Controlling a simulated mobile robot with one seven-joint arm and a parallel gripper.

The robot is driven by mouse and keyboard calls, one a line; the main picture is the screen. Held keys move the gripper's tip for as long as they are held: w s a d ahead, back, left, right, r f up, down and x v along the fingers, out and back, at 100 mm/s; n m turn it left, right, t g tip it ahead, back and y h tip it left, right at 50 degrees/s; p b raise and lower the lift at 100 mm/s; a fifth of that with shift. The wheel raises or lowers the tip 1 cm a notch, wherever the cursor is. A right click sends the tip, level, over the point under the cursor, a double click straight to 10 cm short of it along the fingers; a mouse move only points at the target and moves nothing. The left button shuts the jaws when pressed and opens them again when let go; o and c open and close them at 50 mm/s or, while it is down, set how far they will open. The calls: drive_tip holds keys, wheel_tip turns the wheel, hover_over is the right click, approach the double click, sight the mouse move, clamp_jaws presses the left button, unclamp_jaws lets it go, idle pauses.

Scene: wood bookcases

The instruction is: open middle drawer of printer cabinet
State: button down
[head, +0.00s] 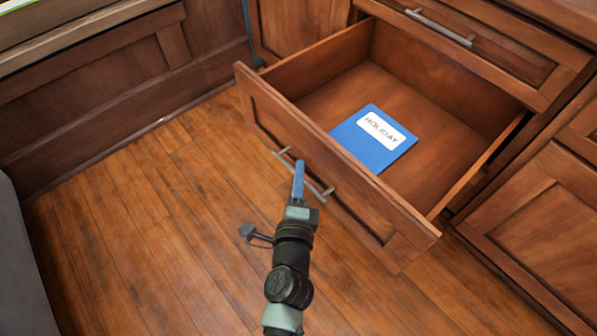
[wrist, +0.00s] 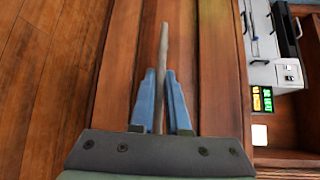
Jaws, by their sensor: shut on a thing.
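The drawer (head: 330,175) of the wood cabinet is pulled far out in the head view. Its bar handle (head: 326,193) is on the front panel. My gripper (head: 299,170) is at the handle, with its blue fingers around the bar near its middle. In the wrist view the handle (wrist: 162,60) runs between the two blue fingers of my gripper (wrist: 163,100), which are shut on it. Inside the drawer lies a blue booklet (head: 360,150) with a white label reading HOLIDAY.
Another closed drawer with a bar handle (head: 440,27) is above the open one. Cabinet doors (head: 545,215) stand at the right. Wood floor (head: 130,230) is clear at the left. A white printer-like machine (wrist: 268,45) shows at the right of the wrist view.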

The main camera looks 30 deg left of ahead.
drive_tip(key=shift+d, duration=0.1)
drive_tip(key=c, duration=0.9)
unclamp_jaws()
drive_tip(key=shift+b+v, duration=0.6)
drive_tip(key=shift+v, duration=5.85)
